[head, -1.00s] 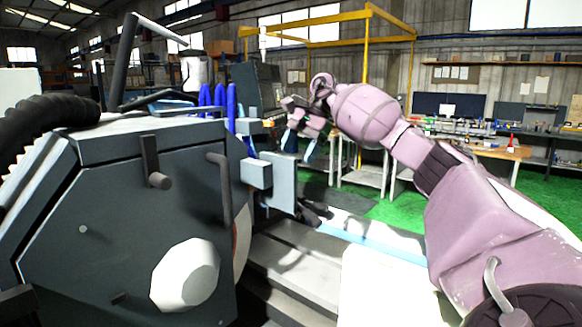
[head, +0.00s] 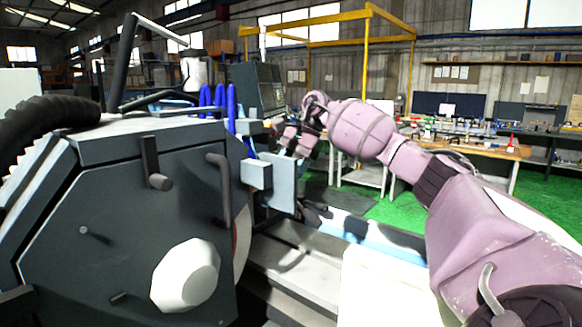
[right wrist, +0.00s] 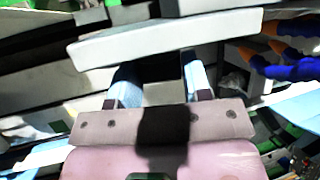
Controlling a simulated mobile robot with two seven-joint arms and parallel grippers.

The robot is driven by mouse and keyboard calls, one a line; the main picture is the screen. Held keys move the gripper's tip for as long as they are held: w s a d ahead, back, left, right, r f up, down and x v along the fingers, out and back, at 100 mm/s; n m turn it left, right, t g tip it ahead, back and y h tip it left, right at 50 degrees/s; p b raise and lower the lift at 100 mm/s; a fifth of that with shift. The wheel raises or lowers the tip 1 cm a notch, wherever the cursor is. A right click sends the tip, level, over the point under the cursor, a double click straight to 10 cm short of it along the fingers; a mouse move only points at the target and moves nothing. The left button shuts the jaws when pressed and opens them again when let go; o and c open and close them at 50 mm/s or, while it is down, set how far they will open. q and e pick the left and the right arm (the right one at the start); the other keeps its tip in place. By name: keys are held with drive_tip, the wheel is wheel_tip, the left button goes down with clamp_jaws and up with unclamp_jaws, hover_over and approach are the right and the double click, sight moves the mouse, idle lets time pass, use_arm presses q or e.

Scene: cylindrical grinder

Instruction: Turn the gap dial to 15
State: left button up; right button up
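The grinder (head: 120,220) fills the left of the head view, with a large white faceted knob (head: 186,275) on its front. No dial scale or number can be read, and I cannot tell which part is the gap dial. My right gripper (head: 291,147) is at the machine's far side, just above a pale upright plate (head: 277,180). In the right wrist view the right gripper (right wrist: 160,65) has its two pale blue fingers apart, with nothing seen held between them. Its fingertips are close to a white slab (right wrist: 165,35); contact cannot be told. My left gripper is not in view.
Blue hoses (head: 219,97) rise behind the plate; blue and orange parts (right wrist: 285,55) show in the right wrist view. Bar handles (head: 219,187) stick out from the grinder's front. A workbench (head: 470,145) stands farther back, with open green floor before it.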

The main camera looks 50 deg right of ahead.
drive_tip(key=shift+c, duration=0.4)
drive_tip(key=shift+r, duration=0.1)
drive_tip(key=shift+p, duration=0.4)
drive_tip(key=shift+w+r+g+p, duration=0.1)
drive_tip(key=shift+w+g+p, duration=0.05)
drive_tip(key=shift+g+p, duration=0.7)
drive_tip(key=shift+w+m+g, duration=0.1)
drive_tip(key=shift+m+g, duration=0.2)
drive_tip(key=shift+g, duration=0.45)
drive_tip(key=shift+w+m+g+h, duration=0.2)
drive_tip(key=shift+m+g+h, duration=0.15)
drive_tip(key=shift+g, duration=1.35)
drive_tip(key=o, duration=0.9)
drive_tip(key=shift+f, duration=0.2)
